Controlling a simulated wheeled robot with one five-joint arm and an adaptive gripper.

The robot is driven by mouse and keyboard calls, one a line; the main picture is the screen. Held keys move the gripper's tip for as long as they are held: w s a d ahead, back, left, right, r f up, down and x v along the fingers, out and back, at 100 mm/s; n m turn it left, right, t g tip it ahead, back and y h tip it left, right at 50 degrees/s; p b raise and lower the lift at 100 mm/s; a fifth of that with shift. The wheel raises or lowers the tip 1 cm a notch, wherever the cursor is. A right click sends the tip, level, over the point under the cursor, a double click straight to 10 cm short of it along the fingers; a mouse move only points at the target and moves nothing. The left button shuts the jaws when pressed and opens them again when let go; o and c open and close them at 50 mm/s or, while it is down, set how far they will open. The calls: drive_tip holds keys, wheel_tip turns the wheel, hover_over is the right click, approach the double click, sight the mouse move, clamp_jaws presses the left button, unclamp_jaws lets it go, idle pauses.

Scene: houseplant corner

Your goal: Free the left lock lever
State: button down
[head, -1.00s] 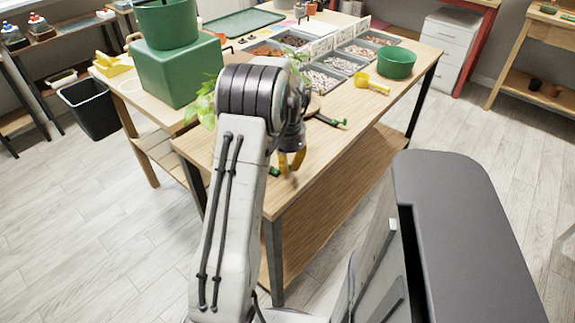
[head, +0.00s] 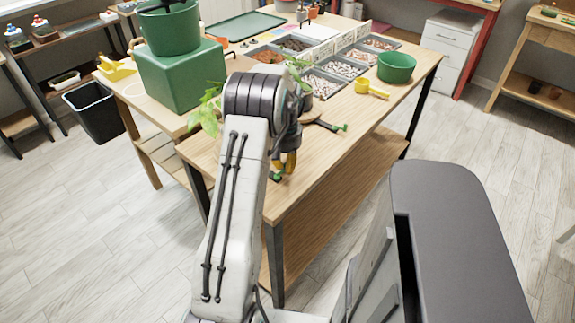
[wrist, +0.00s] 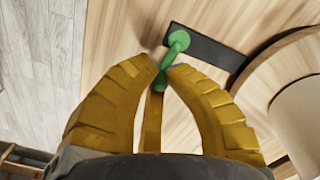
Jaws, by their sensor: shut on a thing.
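The left lock lever (wrist: 178,42) is green with a rounded end and sits over a dark flat bar (wrist: 212,50) on the wooden table. In the head view a bit of its green (head: 276,177) shows beside my gripper (head: 285,170), near the table's front corner. In the wrist view my gripper's yellow fingers (wrist: 165,75) are shut on the lower end of the lever, and the fingertips hide part of it. Another green-ended lever (head: 335,126) lies farther right, apart from my gripper.
A round wooden disc (wrist: 262,85) bearing a pale pot (wrist: 300,115) is close to the right of the lever. A leafy plant (head: 207,110) is partly behind my arm. Farther back are a yellow scoop (head: 370,90), a green bowl (head: 396,67) and pebble trays (head: 335,66).

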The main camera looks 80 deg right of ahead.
drive_tip(key=shift+w+f+n, duration=0.15)
drive_tip(key=shift+w+n, duration=0.05)
drive_tip(key=shift+n, duration=0.5)
drive_tip(key=c, duration=1.2)
unclamp_jaws()
drive_tip(key=shift+d, duration=0.1)
drive_tip(key=shift+r, duration=0.2)
wheel_tip(320, 180, up, 12)
drive_tip(key=shift+d+f, duration=0.1)
drive_tip(key=shift+f, duration=0.05)
